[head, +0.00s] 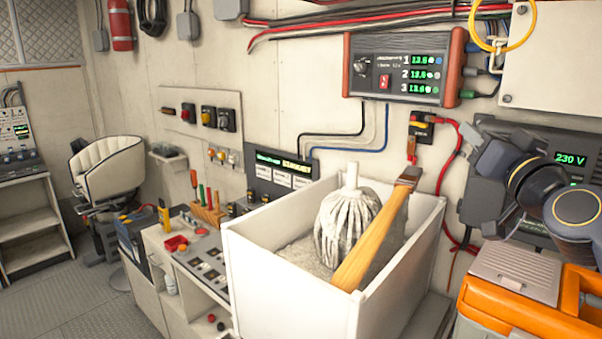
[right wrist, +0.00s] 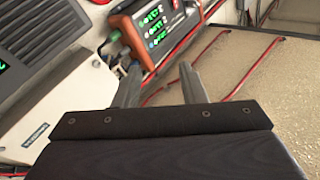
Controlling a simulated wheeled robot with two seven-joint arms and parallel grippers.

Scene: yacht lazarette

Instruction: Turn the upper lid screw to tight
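A pale box with a flat lid (head: 560,60) is on the wall at the upper right of the head view, cut off by the frame edge. A small dark screw (head: 521,9) shows near its upper left corner, and another (head: 507,98) at its lower left corner. Their slot angles are too small to read. My right gripper (head: 490,165) is below the box, in front of the dark 230 V panel. In the right wrist view its two fingers (right wrist: 160,75) stand apart with nothing between them. A pale box (right wrist: 75,105) lies left of them there. My left gripper is not in view.
A red-ended charger (head: 404,68) is on the wall left of the box, with a yellow cable loop (head: 505,25) beside it. An orange toolbox (head: 530,300) stands below my right arm. A white bin (head: 290,285) holds a mop head and a wooden handle.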

